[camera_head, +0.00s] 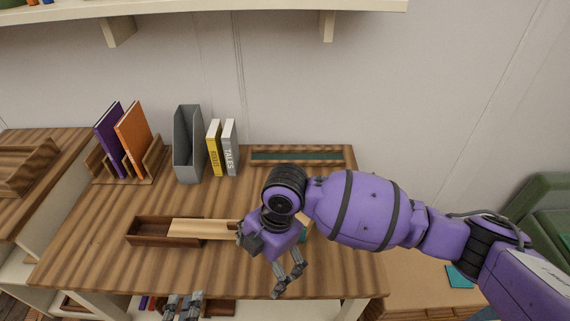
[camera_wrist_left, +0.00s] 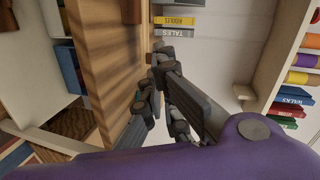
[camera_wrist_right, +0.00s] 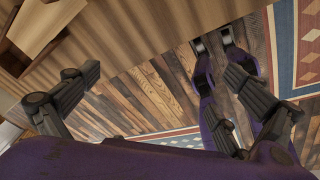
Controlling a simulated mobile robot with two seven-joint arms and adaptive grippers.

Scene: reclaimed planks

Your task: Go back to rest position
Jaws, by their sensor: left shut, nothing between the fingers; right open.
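My left gripper (camera_head: 184,304) shows at the bottom edge of the head view, at the desk's front edge. Its fingers are shut and empty in the left wrist view (camera_wrist_left: 150,80). My right arm reaches in from the right, and my right gripper (camera_head: 289,277) hangs over the front right of the desk. It is open and empty, with its fingers wide apart in the right wrist view (camera_wrist_right: 165,80). A dark wooden box (camera_head: 150,232) with a pale lid-like board (camera_head: 196,229) lies on the desk (camera_head: 95,260), left of the right gripper. My right wrist hides the board's right end.
A grey file holder (camera_head: 188,145), yellow book (camera_head: 214,147) and grey book (camera_head: 230,147) stand at the back. A wooden rack (camera_head: 125,165) holds purple and orange books. A shallow green-lined tray (camera_head: 298,157) lies behind my right arm. A shelf (camera_head: 210,10) hangs above.

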